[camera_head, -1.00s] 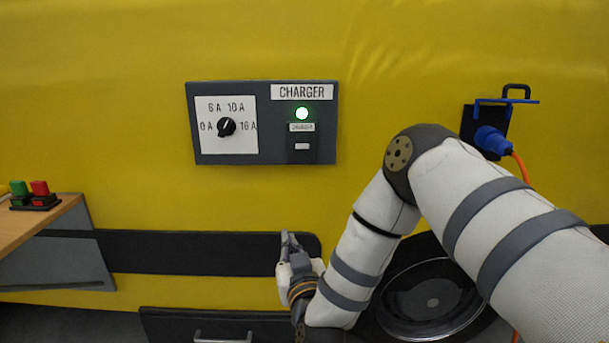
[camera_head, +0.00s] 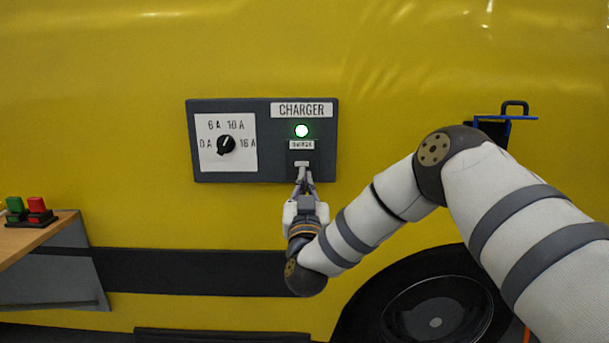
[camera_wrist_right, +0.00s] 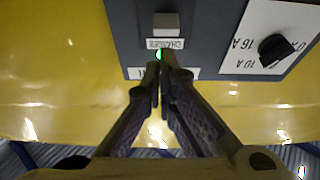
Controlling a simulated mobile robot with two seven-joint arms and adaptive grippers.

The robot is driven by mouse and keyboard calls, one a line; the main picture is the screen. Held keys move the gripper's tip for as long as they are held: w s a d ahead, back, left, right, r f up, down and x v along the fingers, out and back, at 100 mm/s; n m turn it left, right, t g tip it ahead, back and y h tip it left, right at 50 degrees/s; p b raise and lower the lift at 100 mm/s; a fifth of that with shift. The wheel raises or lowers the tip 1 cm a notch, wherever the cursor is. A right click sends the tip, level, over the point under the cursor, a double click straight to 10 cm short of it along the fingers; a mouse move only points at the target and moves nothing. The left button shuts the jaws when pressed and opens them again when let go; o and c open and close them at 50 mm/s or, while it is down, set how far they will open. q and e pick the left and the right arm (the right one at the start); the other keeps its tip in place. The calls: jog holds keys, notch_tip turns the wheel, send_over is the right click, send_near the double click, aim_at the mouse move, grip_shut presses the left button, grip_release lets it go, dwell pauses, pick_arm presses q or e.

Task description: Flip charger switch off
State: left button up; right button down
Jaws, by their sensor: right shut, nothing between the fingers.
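The dark charger panel (camera_head: 265,175) is on the yellow wall, with a lit green lamp (camera_head: 302,131) above a small label. Below that label is the pale charger switch (camera_head: 302,163). My right gripper (camera_head: 304,182) is shut and empty, with its fingertips just below the switch in the head view. I cannot tell whether they touch it. The right wrist view shows the panel upside down, with the switch (camera_wrist_right: 166,22) and the shut fingertips (camera_wrist_right: 163,68) apart in the picture, the tips partly covering the green lamp. My left gripper is not in view.
A black knob (camera_head: 226,145) on a white amp dial (camera_head: 210,160) is left of the switch. A table corner (camera_head: 45,232) with green and red buttons is at far left. A wheel (camera_head: 430,310) and a blue bracket (camera_head: 490,119) are at right.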

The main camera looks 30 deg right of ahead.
aim_at(305, 162)
jog(key=w+d, duration=0.1)
jog(key=w, duration=0.1)
jog(key=w+d+b, duration=0.1)
jog(key=w, duration=0.1)
jog(key=w+d, duration=0.1)
jog(key=w, duration=0.1)
jog(key=shift+d+f, duration=0.2)
jog(key=shift+f, duration=0.2)
jog(key=shift+w+d, duration=0.1)
jog(key=shift+w, duration=0.05)
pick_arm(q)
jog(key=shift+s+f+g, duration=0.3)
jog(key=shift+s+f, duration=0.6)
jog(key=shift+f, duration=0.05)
pick_arm(e)
jog(key=shift+r, duration=0.15)
